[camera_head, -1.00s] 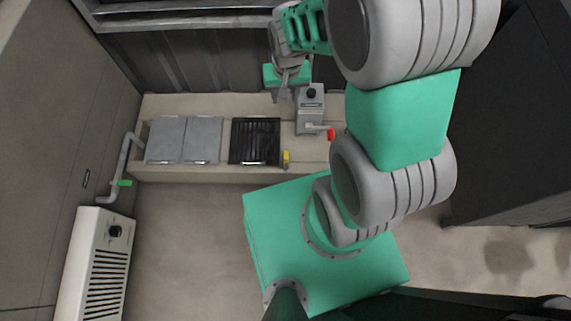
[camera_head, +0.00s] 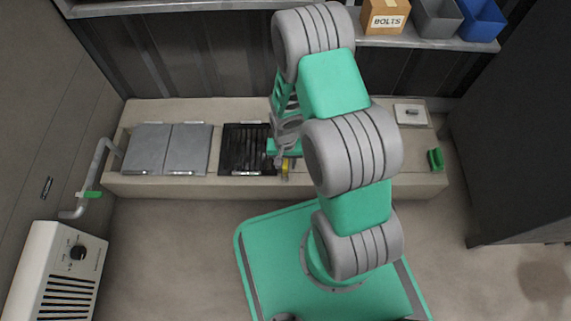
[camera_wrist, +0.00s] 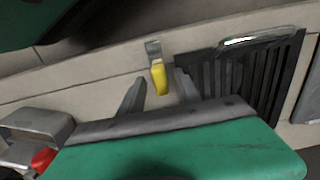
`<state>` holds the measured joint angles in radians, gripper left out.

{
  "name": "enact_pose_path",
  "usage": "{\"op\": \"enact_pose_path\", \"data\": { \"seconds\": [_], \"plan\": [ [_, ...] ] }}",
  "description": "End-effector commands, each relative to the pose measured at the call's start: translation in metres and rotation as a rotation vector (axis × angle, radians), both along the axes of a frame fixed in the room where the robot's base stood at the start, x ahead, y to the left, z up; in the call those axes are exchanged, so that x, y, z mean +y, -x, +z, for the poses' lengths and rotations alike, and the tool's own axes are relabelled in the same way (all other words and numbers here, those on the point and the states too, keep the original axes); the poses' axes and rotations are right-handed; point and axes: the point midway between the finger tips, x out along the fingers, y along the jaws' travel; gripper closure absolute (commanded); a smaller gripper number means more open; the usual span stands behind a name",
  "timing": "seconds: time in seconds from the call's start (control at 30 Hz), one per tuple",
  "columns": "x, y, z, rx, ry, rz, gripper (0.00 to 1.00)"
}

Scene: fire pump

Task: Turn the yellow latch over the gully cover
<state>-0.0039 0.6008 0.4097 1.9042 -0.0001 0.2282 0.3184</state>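The yellow latch (camera_wrist: 159,78) hangs from a small grey bracket (camera_wrist: 153,48) on the pale ledge beside the gully cover, in the wrist view. In the head view the latch (camera_head: 285,168) shows partly beside my gripper. The gully cover (camera_head: 240,150) is a black slatted grate set in the ledge; it also shows in the wrist view (camera_wrist: 240,72), with a metal handle at its edge. My gripper (camera_wrist: 158,88) is open, its two fingers apart with the latch appearing between their tips. I cannot tell whether either finger touches the latch.
Two grey plates (camera_head: 168,149) lie left of the grate. A grey box with a red handle (camera_wrist: 42,158) stands at the lower left of the wrist view. A pipe with a green valve (camera_head: 90,194) and a white heater (camera_head: 62,272) stand at the left.

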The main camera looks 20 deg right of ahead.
Motion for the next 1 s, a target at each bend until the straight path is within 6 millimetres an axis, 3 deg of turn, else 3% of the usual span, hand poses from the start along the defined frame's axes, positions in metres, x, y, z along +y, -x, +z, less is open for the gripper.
{"op": "enact_pose_path", "data": {
  "seconds": [0.2,0.7,1.0],
  "plan": [
    [0.0000,-0.0006,0.0006,-0.001,0.000,0.000,0.61],
    [0.0003,-0.0005,0.0008,-0.001,0.000,0.001,1.00],
    [0.0002,-0.0005,0.0008,-0.001,0.000,0.001,1.00]
  ]
}}
